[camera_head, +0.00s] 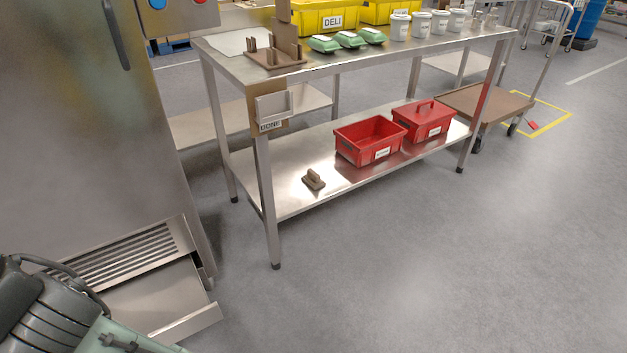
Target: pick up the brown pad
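A small brown pad (313,180) with a raised grip on top lies on the lower steel shelf (290,203) of the table, near its front left part. It is left of the red bins and apart from them. Part of my arm shows at the bottom left corner, far from the pad. My gripper's fingers do not show in this view.
An open red bin (369,141) and a red bin with a handle (424,120) stand on the lower shelf. The upper tabletop (400,52) bears green boxes, white tubs and a brown rack. A steel cabinet (90,130) stands left, its low drawer (165,300) sticking out. Floor in front is clear.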

